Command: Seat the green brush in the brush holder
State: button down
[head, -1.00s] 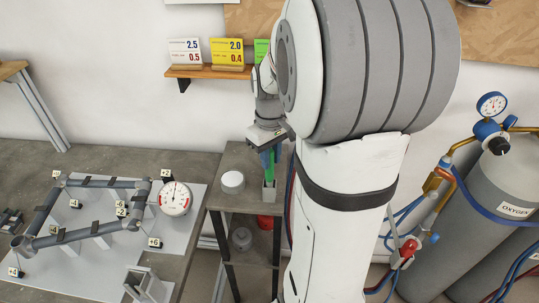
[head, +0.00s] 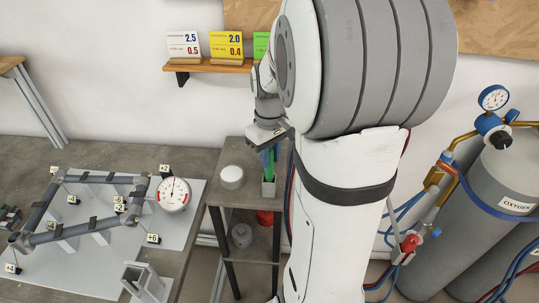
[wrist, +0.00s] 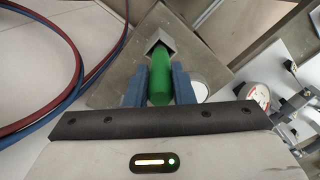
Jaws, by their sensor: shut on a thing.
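My gripper (wrist: 160,86) is shut on the green brush (wrist: 158,76), with a blue finger on each side of it in the wrist view. In the head view the green brush (head: 271,160) hangs roughly upright below my gripper (head: 268,151). The brush holder (head: 269,188) is a grey square tube on the small side table. In the wrist view the brush's far end overlaps the dark square opening of the holder (wrist: 181,40). I cannot tell whether the end is inside the opening or just above it.
A white round-topped jar (head: 232,177) stands left of the holder on the side table (head: 233,200). Red and blue hoses (wrist: 78,75) run close by at left in the wrist view. The workbench with a pipe frame (head: 90,230) and dial gauge (head: 174,194) is further left; gas cylinders (head: 495,185) stand right.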

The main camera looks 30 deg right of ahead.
jog(key=shift+f+b, duration=0.3)
jog(key=shift+f, duration=0.2)
jog(key=c, duration=1.2)
grip_release()
jog(key=shift+o, duration=0.2)
notch_tip(320, 180, up, 8)
jog(key=shift+w+f, duration=0.1)
